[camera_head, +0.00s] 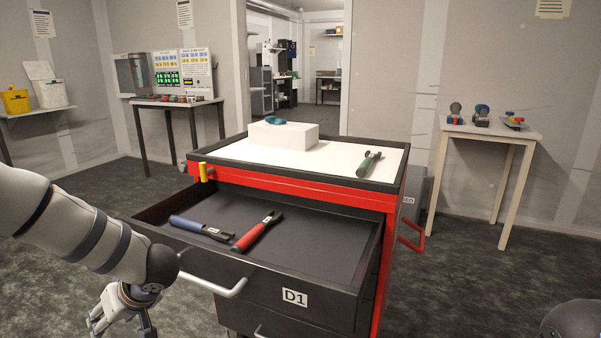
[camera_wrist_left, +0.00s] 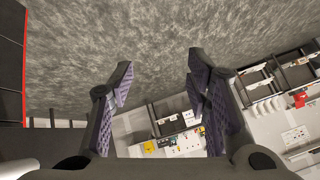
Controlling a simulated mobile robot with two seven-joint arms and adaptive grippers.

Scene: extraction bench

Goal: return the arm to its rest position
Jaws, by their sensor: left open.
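My left gripper (camera_head: 122,318) hangs low at the left of the head view, in front of and left of the open drawer, apart from it. Its two fingers (camera_wrist_left: 160,88) are spread with nothing between them in the left wrist view. My left arm (camera_head: 80,225) comes in from the left edge and bends down at a dark joint. A dark rounded part, perhaps of my right arm, shows at the bottom right corner of the head view; no right gripper shows.
The drawer (camera_head: 310,258) labelled D1 is open, holding a blue-handled tool (camera_head: 198,227) and a red-handled tool (camera_head: 256,231). Side tables stand left and right. The floor left of the cart is clear.

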